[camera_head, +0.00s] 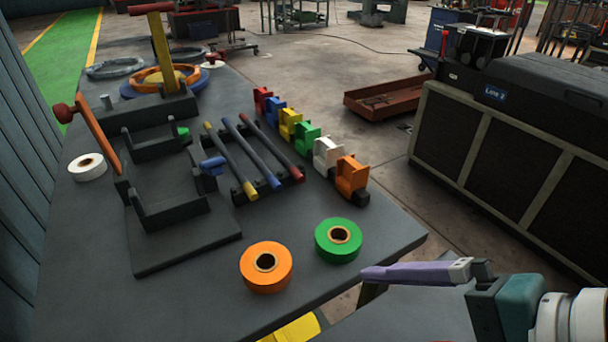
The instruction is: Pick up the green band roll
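The green band roll (337,255) lies flat near the front right edge of the dark table (205,310). It has a tan core with a dark hole and stands apart from the orange roll (265,284) to its left. My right gripper (478,288) comes in at the lower right, off the table edge and well to the right of the green roll. A purple bar (415,273) with a light grey end reaches left from beside it. I cannot tell whether the fingers are shut on this bar. My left gripper is not in view.
A grey bracket fixture (185,245), a rack of coloured rods (250,160) and a row of coloured clips (307,138) stand behind the rolls. A white roll (87,167) lies at left. A dark cabinet (510,150) stands beyond at right.

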